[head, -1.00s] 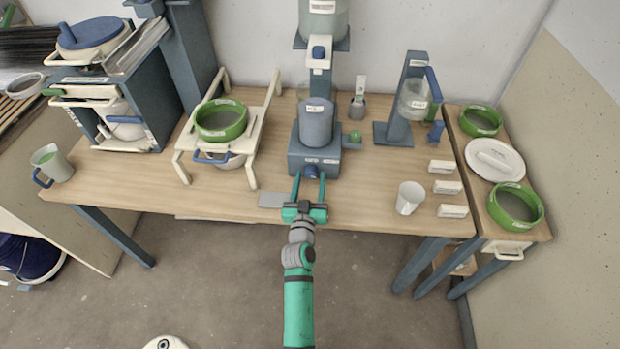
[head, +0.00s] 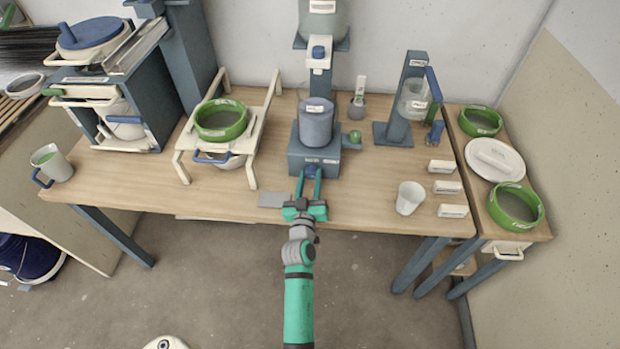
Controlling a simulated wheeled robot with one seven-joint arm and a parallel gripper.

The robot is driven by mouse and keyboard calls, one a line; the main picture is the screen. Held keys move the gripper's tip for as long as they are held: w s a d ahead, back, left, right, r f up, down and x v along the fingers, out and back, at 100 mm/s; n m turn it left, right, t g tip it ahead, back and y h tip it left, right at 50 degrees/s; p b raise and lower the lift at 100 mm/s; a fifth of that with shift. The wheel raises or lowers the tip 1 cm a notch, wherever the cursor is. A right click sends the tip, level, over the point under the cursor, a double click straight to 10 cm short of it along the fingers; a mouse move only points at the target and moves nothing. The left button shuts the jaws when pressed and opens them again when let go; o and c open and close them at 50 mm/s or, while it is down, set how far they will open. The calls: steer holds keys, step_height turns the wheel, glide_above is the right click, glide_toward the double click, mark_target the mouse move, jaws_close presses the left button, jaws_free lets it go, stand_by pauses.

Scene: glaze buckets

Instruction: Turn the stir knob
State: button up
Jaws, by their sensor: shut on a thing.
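The stir knob (head: 311,171) is a small blue knob low on the front of the blue-grey mixing stand (head: 300,157). A blue-grey bucket (head: 316,124) stands on that stand. My gripper (head: 310,178) reaches in from the front edge of the table, its two green fingers around the knob. The gripper is shut on the knob. The fingers partly cover the knob, and its exact turn angle is too small to read.
A small green knob (head: 355,136) sits at the stand's right side. A grey plate (head: 273,200) lies left of my gripper, and a white cup (head: 410,198) stands to the right. A white rack (head: 185,168) with a green-rimmed sieve (head: 221,134) stands to the left.

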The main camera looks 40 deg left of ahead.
steer(key=shift+n, duration=0.6)
steer(key=o, duration=1)
steer(key=shift+o, duration=0.2)
steer(key=shift+s, duration=0.1)
steer(key=v, duration=1)
steer(key=shift+s+d, duration=0.2)
steer(key=shift+s, duration=0.05)
